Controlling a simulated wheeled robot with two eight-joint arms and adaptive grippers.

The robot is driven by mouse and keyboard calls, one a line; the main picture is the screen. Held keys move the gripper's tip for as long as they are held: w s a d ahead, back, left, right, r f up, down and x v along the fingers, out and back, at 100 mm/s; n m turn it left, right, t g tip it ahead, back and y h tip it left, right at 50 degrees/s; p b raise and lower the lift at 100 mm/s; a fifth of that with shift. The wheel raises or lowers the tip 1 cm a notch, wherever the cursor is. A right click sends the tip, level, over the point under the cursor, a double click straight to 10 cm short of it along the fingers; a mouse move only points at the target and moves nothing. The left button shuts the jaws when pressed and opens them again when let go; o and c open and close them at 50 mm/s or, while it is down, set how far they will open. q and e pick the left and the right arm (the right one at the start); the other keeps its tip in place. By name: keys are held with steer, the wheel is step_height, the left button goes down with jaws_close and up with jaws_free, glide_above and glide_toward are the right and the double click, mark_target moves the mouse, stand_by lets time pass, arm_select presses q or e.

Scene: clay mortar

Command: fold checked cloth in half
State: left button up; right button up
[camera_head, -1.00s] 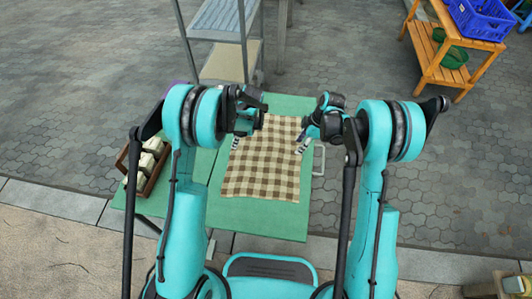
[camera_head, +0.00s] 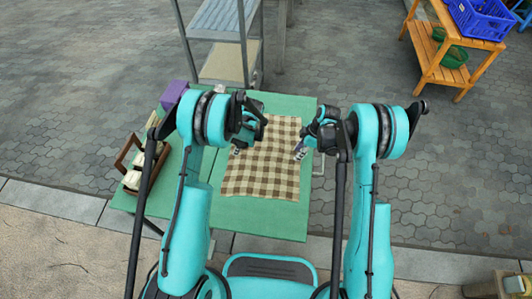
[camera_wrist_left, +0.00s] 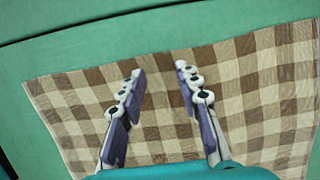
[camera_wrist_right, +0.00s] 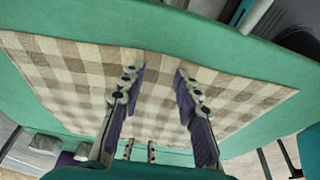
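The brown and cream checked cloth (camera_head: 265,165) lies flat and unfolded on the green table (camera_head: 260,218). It also shows in the left wrist view (camera_wrist_left: 255,75) and the right wrist view (camera_wrist_right: 75,85). My left gripper (camera_head: 238,150) is over the cloth's left side. Its fingers (camera_wrist_left: 158,80) are apart with nothing between them but a view of cloth below. My right gripper (camera_head: 300,152) is over the cloth's right edge. Its fingers (camera_wrist_right: 160,78) are also apart and empty. My arms hide part of the table. Whether the fingertips touch the cloth, I cannot tell.
A brown wooden tray (camera_head: 130,160) with pale blocks and a purple box (camera_head: 173,95) are at the table's left. A metal rack (camera_head: 225,65) stands behind the table. A wooden shelf (camera_head: 440,60) with a blue crate (camera_head: 478,18) is at the far right.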

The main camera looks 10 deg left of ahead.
arm_select(q)
steer(key=shift+f, duration=0.15)
jaws_close()
arm_select(e)
steer(key=shift+f, duration=0.1)
jaws_close()
stand_by(0.7)
